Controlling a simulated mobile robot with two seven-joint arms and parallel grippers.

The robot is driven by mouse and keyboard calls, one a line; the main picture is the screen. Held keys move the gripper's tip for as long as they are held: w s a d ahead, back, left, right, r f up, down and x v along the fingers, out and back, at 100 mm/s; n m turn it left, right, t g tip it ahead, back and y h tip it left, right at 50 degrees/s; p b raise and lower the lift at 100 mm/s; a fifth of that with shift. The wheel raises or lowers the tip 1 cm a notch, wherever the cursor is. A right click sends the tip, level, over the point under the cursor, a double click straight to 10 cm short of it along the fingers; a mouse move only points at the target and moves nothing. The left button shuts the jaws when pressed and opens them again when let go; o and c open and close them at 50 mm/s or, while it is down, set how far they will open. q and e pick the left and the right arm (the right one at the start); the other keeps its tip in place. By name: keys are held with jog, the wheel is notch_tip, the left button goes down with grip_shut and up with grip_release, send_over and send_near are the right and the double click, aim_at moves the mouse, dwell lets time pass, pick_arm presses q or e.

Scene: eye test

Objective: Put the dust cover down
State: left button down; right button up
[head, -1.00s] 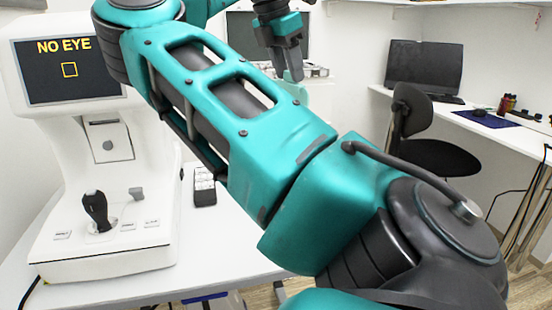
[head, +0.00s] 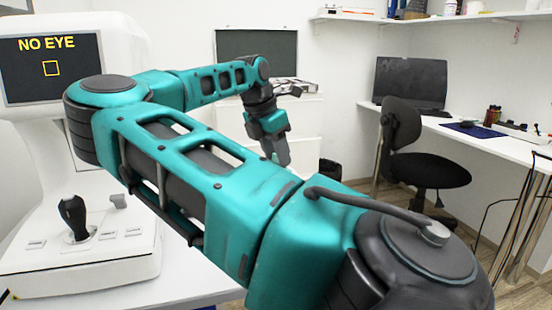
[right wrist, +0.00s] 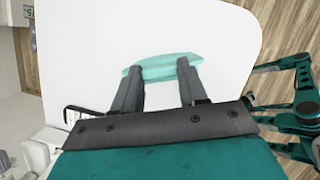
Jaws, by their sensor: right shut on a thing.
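My right gripper (head: 275,157) hangs fingers down beyond my forearm in the head view. In the right wrist view, the right gripper (right wrist: 158,67) is shut on a thin pale turquoise thing, which I take to be the dust cover (right wrist: 158,68). It spans between the two fingertips and sticks out a little past them. Behind it is a white table top (right wrist: 90,35); I cannot tell whether the cover touches it. In the head view I cannot make out the cover. My left gripper is not in view.
A white eye-test machine (head: 115,255) with a "NO EYE" screen (head: 50,65) and a black joystick (head: 74,215) stands at left. A black chair (head: 425,170) and a white desk with a monitor (head: 410,82) are at right. The white table looks largely clear in the wrist view.

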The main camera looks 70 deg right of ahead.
jog(key=shift+f, duration=0.6)
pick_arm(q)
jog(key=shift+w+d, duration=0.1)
pick_arm(e)
jog(key=o, duration=0.9)
jog(key=shift+r, duration=0.1)
jog(key=shift+o, duration=0.2)
jog(key=shift+r, duration=0.5)
pick_arm(q)
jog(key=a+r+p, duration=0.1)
jog(key=p, duration=0.2)
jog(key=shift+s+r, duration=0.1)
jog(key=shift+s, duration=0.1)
pick_arm(e)
jog(key=v, duration=1.1)
jog(key=shift+a+r, duration=0.15)
jog(key=shift+a, duration=0.05)
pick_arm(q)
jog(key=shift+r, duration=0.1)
